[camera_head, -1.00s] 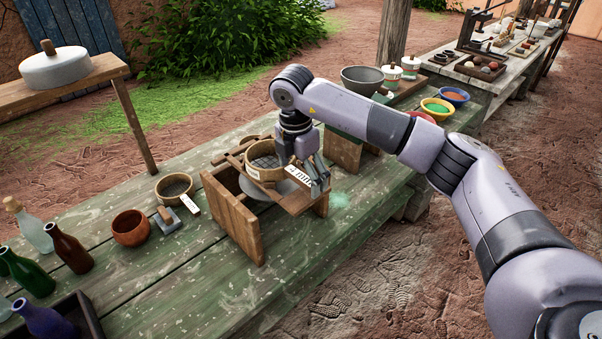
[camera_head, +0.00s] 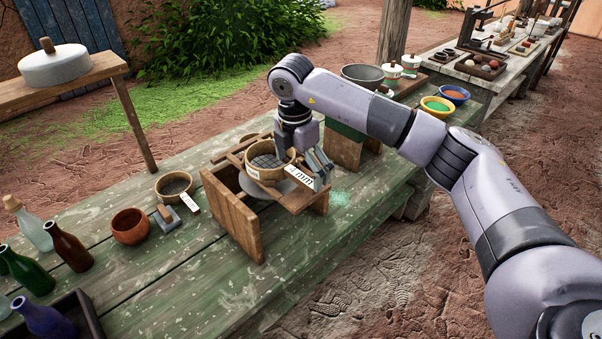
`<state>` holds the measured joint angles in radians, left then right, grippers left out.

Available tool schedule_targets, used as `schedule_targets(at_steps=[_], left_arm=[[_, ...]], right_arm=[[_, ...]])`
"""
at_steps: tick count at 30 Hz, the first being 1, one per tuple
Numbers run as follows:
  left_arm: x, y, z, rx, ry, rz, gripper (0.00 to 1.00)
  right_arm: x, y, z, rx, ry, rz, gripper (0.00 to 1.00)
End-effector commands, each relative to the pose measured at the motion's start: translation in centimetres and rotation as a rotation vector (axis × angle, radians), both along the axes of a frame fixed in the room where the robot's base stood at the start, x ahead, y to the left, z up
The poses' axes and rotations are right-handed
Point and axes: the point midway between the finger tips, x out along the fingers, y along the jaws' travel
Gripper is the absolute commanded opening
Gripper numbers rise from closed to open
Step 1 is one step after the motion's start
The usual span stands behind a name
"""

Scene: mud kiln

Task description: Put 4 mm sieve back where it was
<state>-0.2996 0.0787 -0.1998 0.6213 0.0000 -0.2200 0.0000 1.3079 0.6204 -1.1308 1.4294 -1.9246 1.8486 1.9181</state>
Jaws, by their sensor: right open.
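The 4 mm sieve (camera_head: 266,174) is a round wooden-rimmed sieve with a mesh and a white tag (camera_head: 299,178) that reads "4 mm". It rests on the wooden stand (camera_head: 232,214) on the green table. My right gripper (camera_head: 318,166) is open just right of the sieve's rim, by the tag. I cannot tell whether a finger touches the rim. Another sieve (camera_head: 174,186) with a white tag lies on the table to the left of the stand. My left gripper is out of view.
A brown bowl (camera_head: 130,227) and a small grey block (camera_head: 167,219) sit left of the stand. Several bottles (camera_head: 70,248) stand at the front left. A dark bowl (camera_head: 362,77) and coloured bowls (camera_head: 437,107) are behind my right arm. The green table's front middle is clear.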

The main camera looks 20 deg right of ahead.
Motion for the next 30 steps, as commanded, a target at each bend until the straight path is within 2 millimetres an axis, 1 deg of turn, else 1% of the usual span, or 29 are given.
schedule_targets(at_steps=[1,8,9,10,12,14,19,30], left_arm=[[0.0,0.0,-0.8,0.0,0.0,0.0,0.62],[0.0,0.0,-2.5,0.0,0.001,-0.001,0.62],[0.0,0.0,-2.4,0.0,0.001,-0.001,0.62],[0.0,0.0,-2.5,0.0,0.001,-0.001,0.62],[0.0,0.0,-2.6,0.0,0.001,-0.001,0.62],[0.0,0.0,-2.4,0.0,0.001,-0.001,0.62],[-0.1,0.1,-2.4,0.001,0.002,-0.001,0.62],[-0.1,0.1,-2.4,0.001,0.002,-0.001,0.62]], right_arm=[[0.1,0.2,0.7,0.0,-0.005,0.001,1.0],[-0.2,0.6,5.9,0.0,-0.005,0.001,1.0],[-0.2,0.7,6.9,-0.001,-0.004,0.001,1.0],[-0.2,0.7,7.6,-0.001,-0.006,0.0,1.0],[-0.3,0.8,8.7,-0.001,-0.003,0.001,1.0],[-0.3,0.9,9.5,-0.002,-0.003,0.001,1.0],[-0.4,1.0,10.5,0.0,0.0,0.001,1.0],[-0.4,1.0,10.6,0.0,0.001,0.001,1.0]])
